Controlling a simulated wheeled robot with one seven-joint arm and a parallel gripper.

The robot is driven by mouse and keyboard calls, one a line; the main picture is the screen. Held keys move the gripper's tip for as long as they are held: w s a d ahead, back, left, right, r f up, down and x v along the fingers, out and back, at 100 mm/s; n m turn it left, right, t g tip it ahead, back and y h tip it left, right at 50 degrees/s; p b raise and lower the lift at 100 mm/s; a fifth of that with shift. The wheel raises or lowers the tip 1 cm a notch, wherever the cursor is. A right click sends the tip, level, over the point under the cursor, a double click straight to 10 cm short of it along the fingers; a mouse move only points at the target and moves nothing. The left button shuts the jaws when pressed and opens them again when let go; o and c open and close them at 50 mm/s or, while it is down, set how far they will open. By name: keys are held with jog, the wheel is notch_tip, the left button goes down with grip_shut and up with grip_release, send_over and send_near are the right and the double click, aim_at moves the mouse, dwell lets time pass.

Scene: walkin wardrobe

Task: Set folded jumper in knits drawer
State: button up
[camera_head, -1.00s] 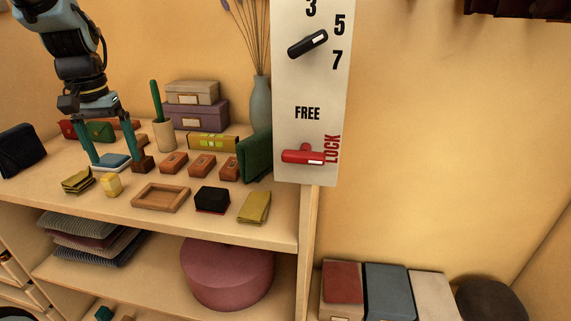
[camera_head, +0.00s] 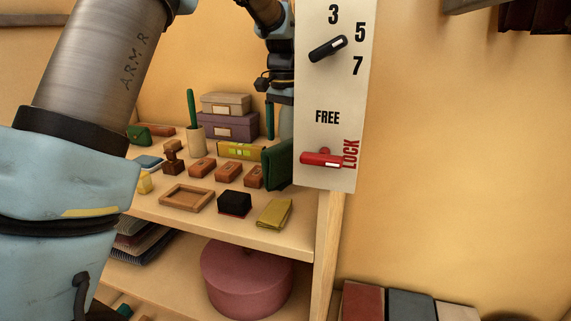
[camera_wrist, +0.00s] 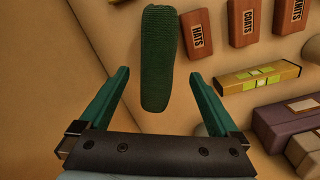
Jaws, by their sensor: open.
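The folded jumper, a dark green ribbed knit bundle (camera_head: 277,165), stands on the shelf top beside the panel in the head view. The wrist view shows it from above as a long narrow green shape (camera_wrist: 160,50). My gripper (camera_wrist: 158,78) is open and empty, with its teal fingers spread either side of the jumper's near end and apart from it. A wooden block marked KNITS (camera_wrist: 294,12) is at the wrist view's upper right. No drawer is clearly visible.
A panel with a black lever (camera_head: 328,48) and a red lever (camera_head: 320,160) stands just right of the jumper. Stacked boxes (camera_head: 228,125), a yellow-green level-like bar (camera_head: 241,150), a wooden tray (camera_head: 187,198) and a black box (camera_head: 235,204) crowd the shelf.

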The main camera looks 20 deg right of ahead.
aim_at(284, 153)
jog(key=shift+s+f+p, duration=0.15)
jog(key=shift+f+p, duration=0.65)
jog(key=shift+f, duration=1.85)
grip_shut()
jog(key=shift+r, duration=0.1)
